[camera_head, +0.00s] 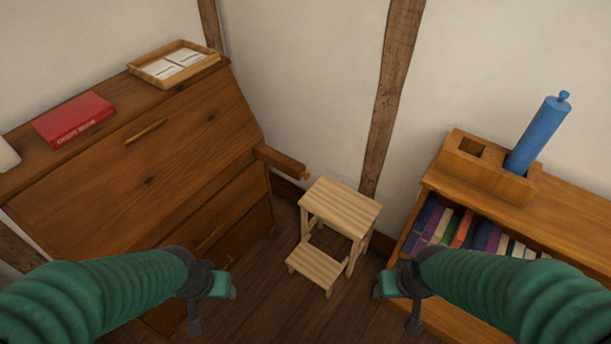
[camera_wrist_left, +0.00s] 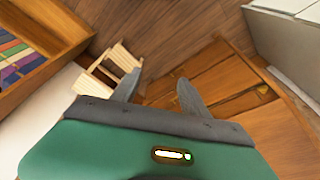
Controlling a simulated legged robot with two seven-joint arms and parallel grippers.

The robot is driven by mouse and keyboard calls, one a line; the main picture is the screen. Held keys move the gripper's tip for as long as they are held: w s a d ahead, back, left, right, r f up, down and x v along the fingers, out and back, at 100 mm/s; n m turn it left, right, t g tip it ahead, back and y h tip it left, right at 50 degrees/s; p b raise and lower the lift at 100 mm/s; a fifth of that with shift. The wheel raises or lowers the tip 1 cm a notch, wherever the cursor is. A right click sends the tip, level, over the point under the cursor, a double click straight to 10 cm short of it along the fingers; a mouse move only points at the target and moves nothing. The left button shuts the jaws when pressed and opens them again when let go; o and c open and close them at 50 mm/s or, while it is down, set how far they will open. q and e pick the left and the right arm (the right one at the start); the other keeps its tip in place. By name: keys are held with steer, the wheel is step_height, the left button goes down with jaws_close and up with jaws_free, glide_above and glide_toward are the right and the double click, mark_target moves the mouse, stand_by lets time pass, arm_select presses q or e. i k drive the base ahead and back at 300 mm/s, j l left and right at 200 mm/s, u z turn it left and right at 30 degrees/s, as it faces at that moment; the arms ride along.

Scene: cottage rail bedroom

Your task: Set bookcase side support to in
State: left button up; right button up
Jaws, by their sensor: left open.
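The side support (camera_head: 280,161) is a brown wooden bar with a small knob at its end. It sticks out from the upper right of the front of the slant-front wooden bureau (camera_head: 165,135), on the side facing the bookcase (camera_head: 565,225). My left gripper (camera_head: 212,303) is open and empty, in front of the bureau's lower drawers and apart from the support; its two spread fingers show in the left wrist view (camera_wrist_left: 157,92). My right gripper (camera_head: 397,303) looks open and empty, near the bookcase's left end. I cannot make out the support in the left wrist view.
A light wooden step stool (camera_head: 342,205) stands on the floor just right of the support. A red book (camera_head: 75,119) and a paper tray (camera_head: 174,64) lie on the bureau. A blue cylinder (camera_head: 538,135) stands in a wooden holder (camera_head: 487,170) on the bookcase.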

mark_target(292, 167)
steer(key=i+l+z, duration=0.15)
steer(key=l, duration=0.25)
steer(key=i+l+z, duration=0.15)
steer(key=l, duration=0.25)
steer(key=i+l+z, duration=0.15)
steer(key=l, duration=0.25)
steer(key=i, duration=0.1)
